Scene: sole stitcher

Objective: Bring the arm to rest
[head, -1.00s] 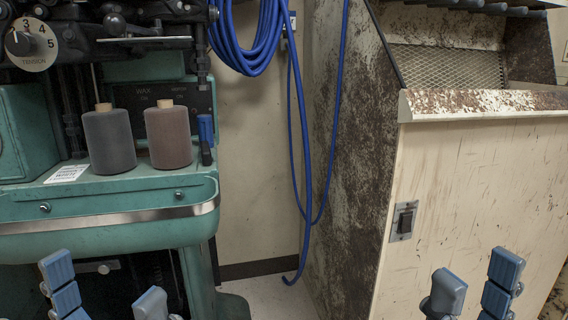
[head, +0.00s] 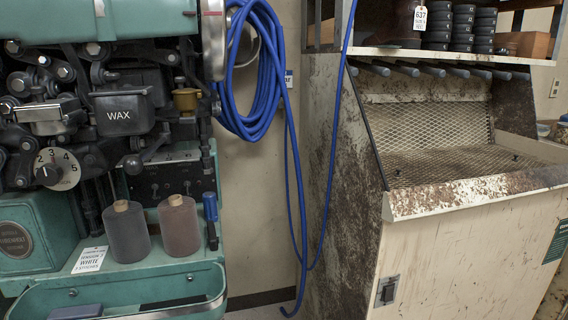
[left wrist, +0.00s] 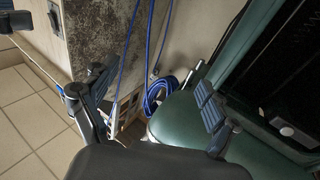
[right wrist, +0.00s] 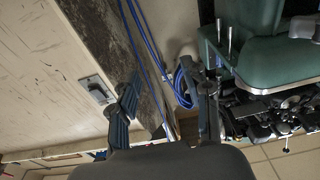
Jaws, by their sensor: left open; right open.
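My left gripper (left wrist: 150,92) shows in the left wrist view with its two blue-grey padded fingers wide apart and nothing between them. My right gripper (right wrist: 167,95) shows in the right wrist view, also with its fingers apart and empty. Neither gripper shows in the head view now, so their places relative to the machine cannot be read from there. Behind the fingers, both wrist views show the blue hose, the stained cabinet and green machine parts.
The green stitching machine (head: 40,225) stands at left with a grey spool (head: 127,235) and a brown spool (head: 179,228). A blue hose (head: 262,105) hangs on the wall beside it. A stained cabinet (head: 460,250) with mesh and a switch (head: 387,290) stands at right.

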